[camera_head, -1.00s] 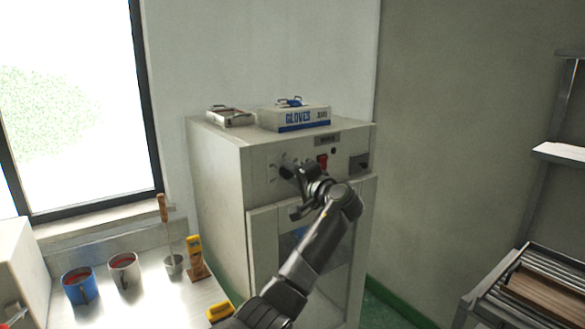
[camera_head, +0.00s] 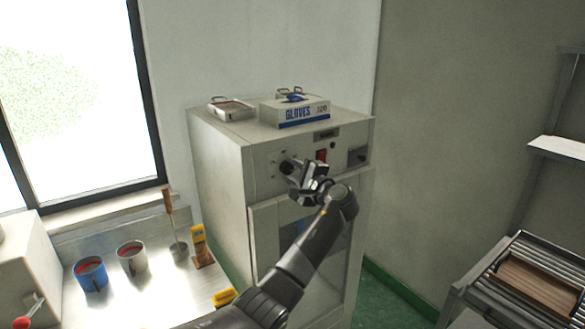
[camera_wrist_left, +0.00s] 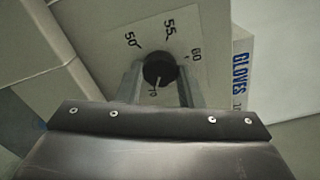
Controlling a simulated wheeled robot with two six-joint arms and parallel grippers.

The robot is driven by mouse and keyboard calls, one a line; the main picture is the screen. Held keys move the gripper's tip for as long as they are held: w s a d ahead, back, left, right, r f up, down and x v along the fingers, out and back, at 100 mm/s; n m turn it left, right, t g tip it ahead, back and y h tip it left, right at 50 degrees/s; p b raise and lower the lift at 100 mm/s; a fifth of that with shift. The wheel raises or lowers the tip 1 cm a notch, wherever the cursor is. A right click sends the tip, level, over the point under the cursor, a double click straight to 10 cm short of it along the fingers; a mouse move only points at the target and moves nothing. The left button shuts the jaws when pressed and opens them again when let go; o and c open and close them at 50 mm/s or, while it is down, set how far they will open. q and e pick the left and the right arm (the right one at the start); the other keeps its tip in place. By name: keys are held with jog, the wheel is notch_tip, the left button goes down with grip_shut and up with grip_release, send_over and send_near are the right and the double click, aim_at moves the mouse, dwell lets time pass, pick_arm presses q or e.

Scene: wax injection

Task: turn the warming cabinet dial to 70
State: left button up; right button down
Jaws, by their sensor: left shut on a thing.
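The warming cabinet (camera_head: 222,165) is a pale grey box with a control panel on its upper front. Its black round dial (camera_wrist_left: 159,68) shows in the left wrist view, on a pale plate marked 50, 55, 60 and 70. The dial's white mark points down in that view, toward the 70. My left gripper (camera_wrist_left: 158,84) is shut on the dial, one finger on each side. My right gripper is not in view.
A red switch (camera_head: 321,155) is on the panel right of the dial.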

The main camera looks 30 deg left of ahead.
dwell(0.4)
pick_arm(q)
jog(key=o, duration=1)
jog(key=shift+c, duration=0.2)
jog(key=shift+s+d+f+b, duration=0.15)
jog(key=shift+d+b, duration=0.15)
jog(key=shift+d, duration=0.25)
jog(key=b+v, duration=0.6)
jog(key=v, duration=1)
jog(key=shift+d, duration=0.2)
